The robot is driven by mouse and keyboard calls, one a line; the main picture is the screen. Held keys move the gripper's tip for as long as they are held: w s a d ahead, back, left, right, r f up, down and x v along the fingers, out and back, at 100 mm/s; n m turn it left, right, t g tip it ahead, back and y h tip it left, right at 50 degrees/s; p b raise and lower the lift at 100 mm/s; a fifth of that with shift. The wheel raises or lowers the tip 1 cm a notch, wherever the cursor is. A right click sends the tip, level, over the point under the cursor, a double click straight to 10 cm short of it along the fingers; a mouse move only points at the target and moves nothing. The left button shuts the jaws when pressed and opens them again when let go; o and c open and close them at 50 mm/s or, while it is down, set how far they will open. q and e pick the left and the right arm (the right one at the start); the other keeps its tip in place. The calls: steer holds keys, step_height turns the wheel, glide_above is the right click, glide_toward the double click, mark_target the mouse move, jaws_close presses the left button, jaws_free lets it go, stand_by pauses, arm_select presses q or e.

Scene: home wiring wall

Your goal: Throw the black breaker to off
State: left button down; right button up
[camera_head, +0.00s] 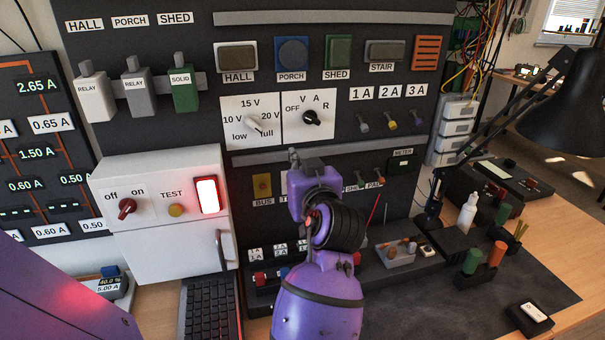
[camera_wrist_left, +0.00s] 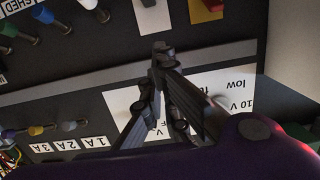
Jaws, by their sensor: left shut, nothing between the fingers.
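I cannot pick out a black breaker for certain. A low row of small coloured switches (camera_head: 260,278) under 1 A and 2 A labels stands at the wall's foot in the head view, and my arm hides its right part. My left gripper (camera_head: 293,157) is raised in front of the panel, below the white dial plates, with its fingers pointing at the wall. In the left wrist view the gripper (camera_wrist_left: 160,65) is shut and empty, with the voltage dial plate (camera_wrist_left: 235,88) behind it, upside down. My right gripper is not in view.
A white box (camera_head: 165,225) with a red off/on knob, TEST button and lit red switch (camera_head: 207,195) stands left of my arm. A keyboard (camera_head: 208,308) lies below it. A tray (camera_head: 390,256) and a bottle (camera_head: 467,214) are on the right. The dark mat (camera_head: 480,305) has free room.

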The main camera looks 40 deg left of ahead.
arm_select(q)
steer(key=shift+w+a+f, duration=0.15)
steer(key=shift+f, duration=0.55)
steer(key=shift+w+a+f, duration=0.15)
steer(key=shift+f, duration=0.5)
steer(key=shift+w+a+f, duration=0.15)
steer(key=shift+f, duration=0.55)
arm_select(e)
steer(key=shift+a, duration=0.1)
arm_select(q)
steer(key=f+b, duration=0.1)
steer(key=b, duration=0.2)
steer(key=t+y+b, duration=0.1)
steer(key=b, duration=0.3)
steer(key=s+d+f+t+y+b, duration=0.1)
steer(key=b, duration=0.2)
steer(key=shift+f, duration=0.3)
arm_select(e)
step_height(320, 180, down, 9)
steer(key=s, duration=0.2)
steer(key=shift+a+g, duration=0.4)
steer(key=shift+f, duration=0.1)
arm_select(q)
steer(key=shift+w, duration=0.1)
